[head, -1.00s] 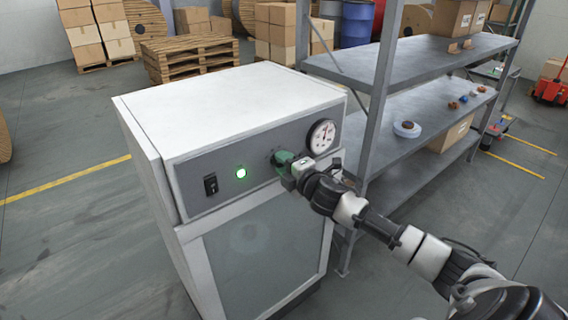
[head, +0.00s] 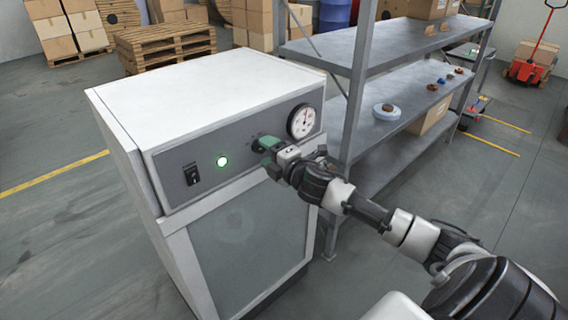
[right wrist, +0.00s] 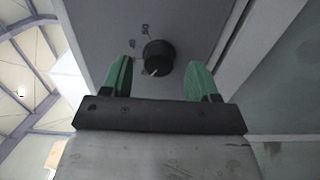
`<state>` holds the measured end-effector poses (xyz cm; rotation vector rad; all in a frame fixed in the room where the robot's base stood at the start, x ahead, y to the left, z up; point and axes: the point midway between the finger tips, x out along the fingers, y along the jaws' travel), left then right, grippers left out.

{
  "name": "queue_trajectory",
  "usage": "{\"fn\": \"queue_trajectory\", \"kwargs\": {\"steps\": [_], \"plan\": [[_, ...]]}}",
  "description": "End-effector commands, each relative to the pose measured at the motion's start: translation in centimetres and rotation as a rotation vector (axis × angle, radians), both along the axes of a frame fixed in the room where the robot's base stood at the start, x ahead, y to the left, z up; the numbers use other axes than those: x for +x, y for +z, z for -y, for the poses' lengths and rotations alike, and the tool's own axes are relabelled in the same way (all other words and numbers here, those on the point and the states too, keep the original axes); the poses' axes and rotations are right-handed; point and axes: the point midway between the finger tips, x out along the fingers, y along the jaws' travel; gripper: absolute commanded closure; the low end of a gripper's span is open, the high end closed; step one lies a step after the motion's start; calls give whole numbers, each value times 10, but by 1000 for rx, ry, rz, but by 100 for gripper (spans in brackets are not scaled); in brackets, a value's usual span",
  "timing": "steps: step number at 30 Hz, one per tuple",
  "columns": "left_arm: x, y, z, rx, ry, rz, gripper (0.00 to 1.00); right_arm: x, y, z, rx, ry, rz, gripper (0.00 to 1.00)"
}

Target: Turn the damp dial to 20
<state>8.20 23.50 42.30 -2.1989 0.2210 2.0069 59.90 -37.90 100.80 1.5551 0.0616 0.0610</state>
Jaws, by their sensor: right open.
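The damp dial is a round black knob (right wrist: 158,57) with a white pointer mark, on a grey panel. In the right wrist view its pointer aims toward the lower left, and small printed numbers lie left of it, too blurred to read surely. My right gripper (right wrist: 160,82) is open, with its two green fingers on either side of and just short of the knob. In the head view the right gripper (head: 268,151) is at the panel below the gauge and partly hides the knob (head: 259,143). My left gripper is not in view.
The white cabinet (head: 200,85) carries a black switch (head: 191,174), a lit green lamp (head: 222,161) and a round gauge (head: 301,121). A grey metal shelf (head: 390,65) stands close on the right. Open floor lies to the left.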

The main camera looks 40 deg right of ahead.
Motion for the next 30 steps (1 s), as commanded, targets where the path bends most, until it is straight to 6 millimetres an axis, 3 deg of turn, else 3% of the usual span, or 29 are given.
{"fn": "queue_trajectory", "kwargs": {"steps": [6, 15, 21, 30], "plan": [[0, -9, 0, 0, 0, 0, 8, -37, -3, 2, -2, 2, -4, 40], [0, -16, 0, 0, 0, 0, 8, -76, -2, 6, 1, 1, -3, 40], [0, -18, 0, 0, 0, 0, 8, -89, -1, 7, -1, 0, -2, 40], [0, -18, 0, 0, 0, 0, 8, -91, 0, 7, -1, 0, 0, 40]]}}
